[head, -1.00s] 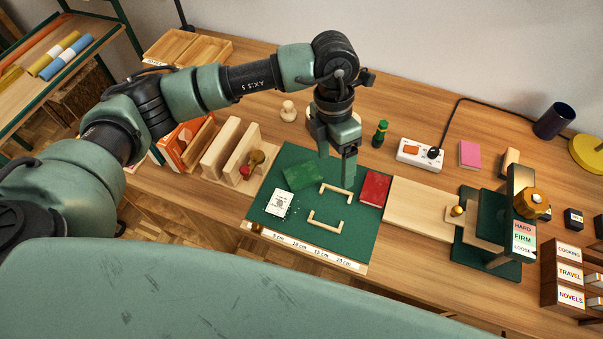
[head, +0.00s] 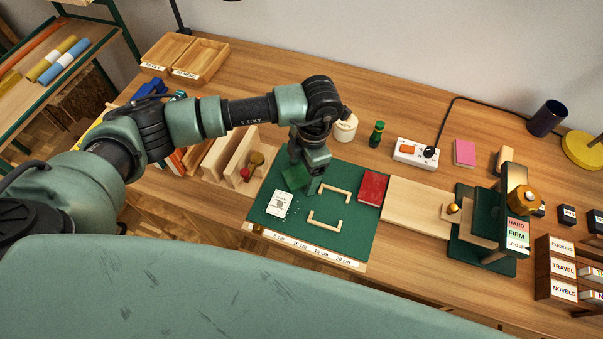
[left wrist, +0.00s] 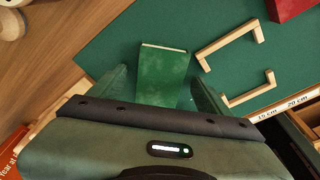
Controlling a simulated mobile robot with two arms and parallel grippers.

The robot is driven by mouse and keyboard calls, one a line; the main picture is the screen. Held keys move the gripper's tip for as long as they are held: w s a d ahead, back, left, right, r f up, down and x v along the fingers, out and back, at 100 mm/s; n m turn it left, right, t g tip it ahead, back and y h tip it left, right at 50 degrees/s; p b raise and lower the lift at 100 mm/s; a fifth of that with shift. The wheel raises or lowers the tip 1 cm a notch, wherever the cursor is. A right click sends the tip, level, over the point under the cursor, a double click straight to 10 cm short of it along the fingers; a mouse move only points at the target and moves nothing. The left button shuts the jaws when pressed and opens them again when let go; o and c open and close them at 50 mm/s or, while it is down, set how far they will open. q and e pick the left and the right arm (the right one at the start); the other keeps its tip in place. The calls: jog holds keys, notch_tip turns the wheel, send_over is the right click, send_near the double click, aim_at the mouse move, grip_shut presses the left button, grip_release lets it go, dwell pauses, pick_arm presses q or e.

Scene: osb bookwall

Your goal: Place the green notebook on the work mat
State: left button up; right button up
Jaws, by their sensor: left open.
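The green notebook (head: 291,178) is at the upper left of the green work mat (head: 270,232), partly hidden by my left gripper (head: 305,184). In the left wrist view the notebook (left wrist: 163,72) shows its pale page edge at the far end. The left gripper (left wrist: 162,92) is open there, one finger on each side of the notebook. I cannot tell whether the fingers touch it. Two pale wooden corner brackets (head: 337,190) mark out an empty area on the mat to the right of the notebook. My right gripper is not in view.
A red book (head: 372,187) lies on the mat's right part, beside the brackets. A white card (head: 279,204) lies at its left. Wooden upright dividers (head: 243,150) stand to the left. A green bottle (head: 377,134) and white power box (head: 410,152) stand behind the mat.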

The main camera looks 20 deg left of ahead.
pick_arm(q)
jog(key=shift+f, duration=0.1)
jog(key=shift+c, duration=0.4)
jog(key=c, duration=1.5)
